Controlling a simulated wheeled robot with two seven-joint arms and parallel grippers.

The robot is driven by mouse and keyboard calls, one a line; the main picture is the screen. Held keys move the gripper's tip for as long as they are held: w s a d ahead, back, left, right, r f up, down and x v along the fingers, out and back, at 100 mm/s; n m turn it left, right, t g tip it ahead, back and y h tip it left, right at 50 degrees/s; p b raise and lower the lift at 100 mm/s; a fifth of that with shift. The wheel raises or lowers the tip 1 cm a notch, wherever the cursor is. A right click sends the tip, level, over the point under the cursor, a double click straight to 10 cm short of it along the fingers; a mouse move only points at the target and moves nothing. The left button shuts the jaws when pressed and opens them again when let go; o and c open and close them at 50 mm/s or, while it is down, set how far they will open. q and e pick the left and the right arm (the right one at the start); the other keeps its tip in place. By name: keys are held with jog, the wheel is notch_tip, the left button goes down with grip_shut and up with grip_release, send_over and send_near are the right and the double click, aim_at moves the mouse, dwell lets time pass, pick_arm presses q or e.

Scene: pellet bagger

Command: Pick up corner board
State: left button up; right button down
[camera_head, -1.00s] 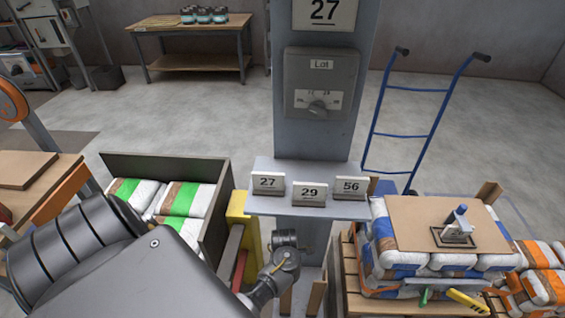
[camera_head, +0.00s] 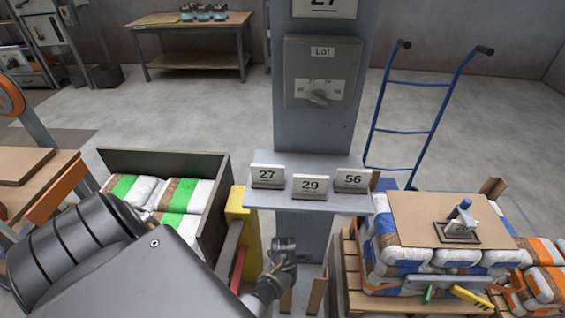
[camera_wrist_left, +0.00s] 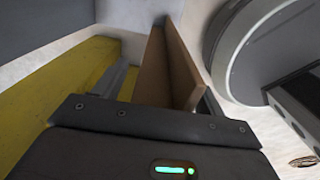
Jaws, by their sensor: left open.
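A brown, L-shaped corner board (camera_wrist_left: 156,72) stands upright between the fingers of my left gripper (camera_wrist_left: 165,85) in the left wrist view. The fingers are open, one on each side of the board, and I see no firm grip on it. In the head view my left wrist is low at the centre, beside the grey post; its fingers are hidden. Two brown board ends, one on the left (camera_head: 286,302) and one on the right (camera_head: 317,296), show below the wrist. I cannot tell which one is between the fingers. My right gripper is out of view.
A yellow post (camera_head: 241,235) stands close left of the wrist. A grey shelf (camera_head: 310,200) with number cards is just above it. A crate (camera_head: 222,208) of green-striped bags is at left. A strapped bag stack topped by a cardboard sheet (camera_head: 412,220) is at right.

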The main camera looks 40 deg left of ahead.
pick_arm(q)
jog(key=shift+c, duration=0.4)
jog(key=c, duration=0.7)
grip_shut()
jog(key=shift+r, duration=0.1)
notch_tip(320, 180, up, 10)
jog(key=p, duration=0.3)
jog(key=shift+p, duration=0.3)
jog(key=shift+a, duration=0.1)
